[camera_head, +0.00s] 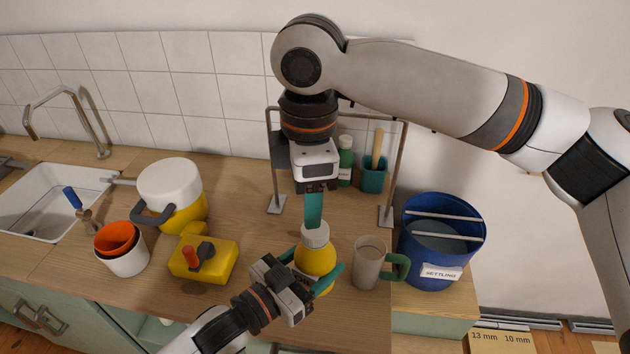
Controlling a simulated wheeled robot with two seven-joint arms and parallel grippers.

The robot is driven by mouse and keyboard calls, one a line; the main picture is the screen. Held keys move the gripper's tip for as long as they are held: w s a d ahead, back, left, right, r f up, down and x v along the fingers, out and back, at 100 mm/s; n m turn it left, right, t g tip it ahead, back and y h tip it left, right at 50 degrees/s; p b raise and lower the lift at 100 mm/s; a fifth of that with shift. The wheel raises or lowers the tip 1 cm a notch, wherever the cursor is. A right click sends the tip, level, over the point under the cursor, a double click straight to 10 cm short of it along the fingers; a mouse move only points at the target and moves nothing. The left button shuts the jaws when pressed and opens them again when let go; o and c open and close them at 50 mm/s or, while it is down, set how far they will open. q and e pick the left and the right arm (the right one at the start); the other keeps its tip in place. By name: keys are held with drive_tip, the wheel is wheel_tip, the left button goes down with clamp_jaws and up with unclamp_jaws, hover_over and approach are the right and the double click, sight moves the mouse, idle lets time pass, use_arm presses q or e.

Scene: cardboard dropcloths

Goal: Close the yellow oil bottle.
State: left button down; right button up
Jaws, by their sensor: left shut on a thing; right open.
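The yellow oil bottle (318,257) stands upright near the front edge of the wooden counter. A pale grey-white cap (315,236) sits on top of it; I cannot tell how tightly it is seated. My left gripper (315,268) reaches in from the lower left, its teal fingers shut around the sides of the bottle's body. My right gripper (314,222) points straight down over the cap and is open. Its teal fingers overlap in this view, with tips at or just above the cap's top; contact is unclear.
A grey mug (368,265) with a green handle stands close right of the bottle. A blue bin (436,274) is farther right. A yellow box (204,262) with a red knob lies left. A metal frame (275,190) stands behind, with a green bottle (345,160) and teal cup (373,178).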

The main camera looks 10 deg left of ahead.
drive_tip(key=n, duration=0.4)
drive_tip(key=shift+w+d+r, duration=0.1)
drive_tip(key=shift+d+r, duration=0.15)
drive_tip(key=shift+r, duration=0.1)
drive_tip(key=n, duration=0.5)
drive_tip(key=shift+d+r+n, duration=0.25)
drive_tip(key=shift+r+n, duration=0.05)
drive_tip(key=shift+r, duration=0.05)
hover_over(315, 258)
drive_tip(key=w, duration=0.2)
drive_tip(key=shift+w+a+f, duration=0.1)
drive_tip(key=shift+w+f, duration=0.05)
drive_tip(key=shift+f, duration=3.9)
drive_tip(key=c, duration=1.1)
drive_tip(key=shift+o, duration=0.2)
